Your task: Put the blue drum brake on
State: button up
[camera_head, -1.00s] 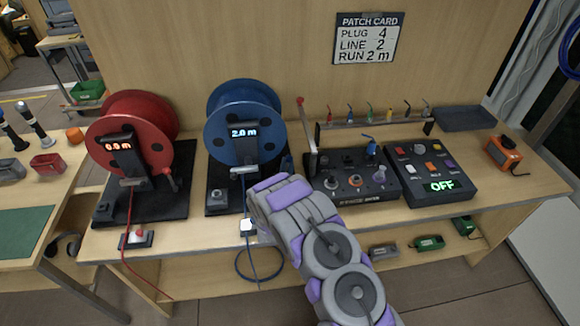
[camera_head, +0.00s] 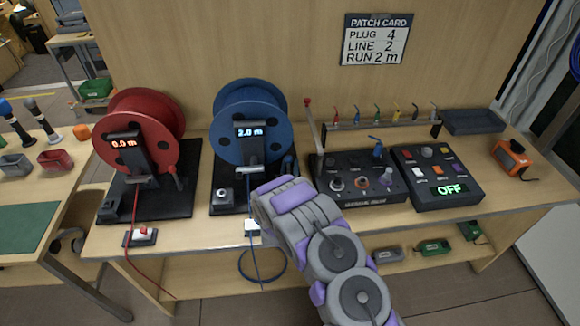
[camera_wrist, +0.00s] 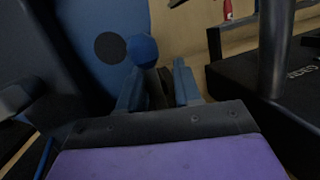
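The blue drum (camera_head: 280,120) stands on its black base, its display reading 2.0 m. It also shows at the upper left of the wrist view (camera_wrist: 80,30). In the wrist view a blue ball knob (camera_wrist: 143,48), seemingly the brake lever's, stands in front of the drum face. My gripper (camera_wrist: 159,70) has its two fingers apart, with the knob by the left fingertip and a dark stem below it in the gap. I cannot tell whether the fingers touch it.
A red drum (camera_head: 120,110) showing 0.0 m stands to the left. To the right are a black lever panel (camera_head: 350,200) with a tall red-tipped lever (camera_head: 313,125) and a control box (camera_head: 475,203) reading OFF. A patch card (camera_head: 374,40) hangs on the back wall.

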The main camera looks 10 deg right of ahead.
jog(key=p+v, duration=0.1)
jog(key=v, duration=0.2)
jog(key=r+p+v, duration=0.1)
jog(key=v, duration=0.3)
jog(key=r+v, duration=0.1)
jog(key=v, duration=0.3)
jog(key=shift+s+a+p, duration=0.2)
jog(key=shift+s+p, duration=0.15)
jog(key=shift+p, duration=0.05)
jog(key=shift+v, duration=0.8)
jog(key=shift+d+r, duration=0.1)
jog(key=shift+d, duration=0.05)
